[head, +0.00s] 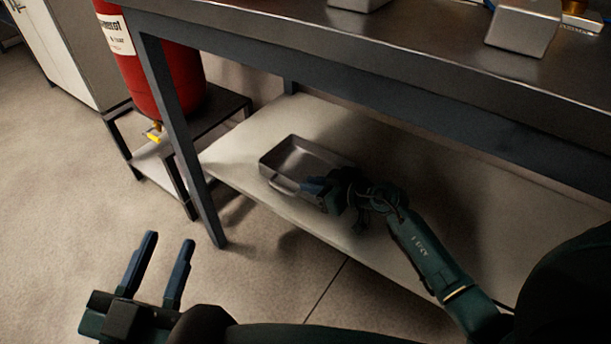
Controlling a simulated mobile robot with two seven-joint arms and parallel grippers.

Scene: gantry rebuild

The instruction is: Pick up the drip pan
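The drip pan (301,157) is a shallow grey metal pan on the lower shelf of the workbench. A thin handle (284,187) shows on its near side. My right gripper (308,187) is at the pan's near right side, its blue fingers close to the rim by the handle. Whether the fingers touch or grip the pan cannot be made out. The gripper hides the pan's near right corner. My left gripper (160,268) is open and empty, low at the left, over the floor and away from the pan.
The pale lower shelf (235,152) has free room around the pan. The dark bench top (400,50) overhangs it, and a bench leg (185,150) stands at the left. A red cylinder (180,65) stands on a low stand beyond that leg. Metal blocks (523,28) sit on top.

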